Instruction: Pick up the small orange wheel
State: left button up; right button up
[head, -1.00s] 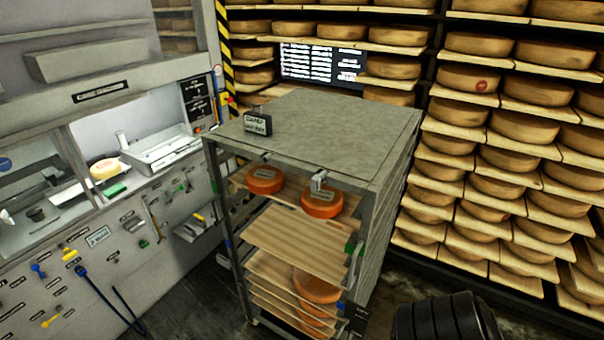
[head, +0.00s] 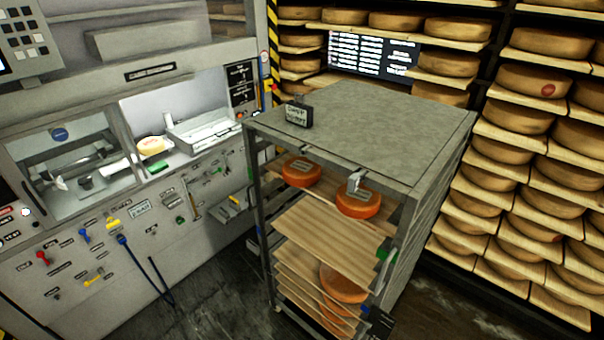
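Two orange wheels sit on the top shelf of a grey metal rack. The left orange wheel (head: 301,173) looks a little smaller and lies further back. The right orange wheel (head: 357,206) is nearer the shelf's right end, with a small light metal part of the rack overlapping its top. I cannot tell for certain which wheel is the smallest. Neither of my grippers is in view.
The rack (head: 385,125) has a flat top with a small dark sign (head: 298,115). Empty wooden boards (head: 325,240) fill its middle. Left stands a white machine wall with a window and a yellow wheel (head: 152,146). Shelves of brown wheels (head: 530,82) line the right. Dark floor (head: 215,290) is open in front.

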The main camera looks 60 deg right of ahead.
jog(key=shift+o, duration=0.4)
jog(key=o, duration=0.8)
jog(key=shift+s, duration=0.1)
